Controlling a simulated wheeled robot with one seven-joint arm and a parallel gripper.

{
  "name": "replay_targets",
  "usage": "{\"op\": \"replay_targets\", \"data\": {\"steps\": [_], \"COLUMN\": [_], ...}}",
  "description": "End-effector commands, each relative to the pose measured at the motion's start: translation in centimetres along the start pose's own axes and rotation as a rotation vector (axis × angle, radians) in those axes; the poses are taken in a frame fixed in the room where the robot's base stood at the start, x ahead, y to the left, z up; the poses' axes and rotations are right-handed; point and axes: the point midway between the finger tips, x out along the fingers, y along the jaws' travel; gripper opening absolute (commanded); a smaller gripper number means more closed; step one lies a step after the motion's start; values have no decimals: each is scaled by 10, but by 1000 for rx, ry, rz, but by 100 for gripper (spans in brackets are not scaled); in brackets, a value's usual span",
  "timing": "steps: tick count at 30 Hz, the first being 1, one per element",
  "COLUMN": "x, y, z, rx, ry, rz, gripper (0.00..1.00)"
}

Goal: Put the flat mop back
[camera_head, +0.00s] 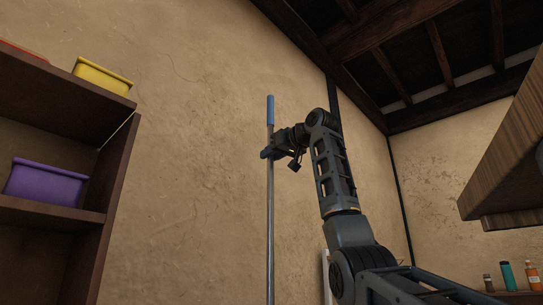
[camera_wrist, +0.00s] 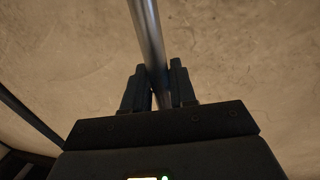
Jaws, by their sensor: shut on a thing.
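The flat mop (camera_head: 270,205) shows as a long grey metal pole with a blue grip at its top, standing close to upright in front of the clay wall. Its lower end and mop head are below the head view. My gripper (camera_head: 267,153) is shut around the pole a little below the blue grip. In the wrist view the pole (camera_wrist: 149,40) runs between the two dark fingers of my gripper (camera_wrist: 160,88). The place where the mop belongs cannot be made out.
A dark wooden shelf (camera_head: 112,205) stands at the left, with a yellow bin (camera_head: 102,77) on top and a purple bin (camera_head: 45,183) below. A wooden cabinet (camera_head: 510,150) juts in at the right, above several bottles (camera_head: 507,275). The wall between is bare.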

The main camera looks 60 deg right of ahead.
Motion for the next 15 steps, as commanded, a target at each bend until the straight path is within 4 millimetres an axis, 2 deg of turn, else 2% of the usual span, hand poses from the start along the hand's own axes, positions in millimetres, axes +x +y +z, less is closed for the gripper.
{"op": "replay_targets", "data": {"steps": [6,7,15], "x": [-1,0,0], "y": [0,0,0], "z": [1,3,2], "rx": [-1,0,0], "ry": [4,0,0], "rz": [-1,0,0], "gripper": [0,28,52]}}
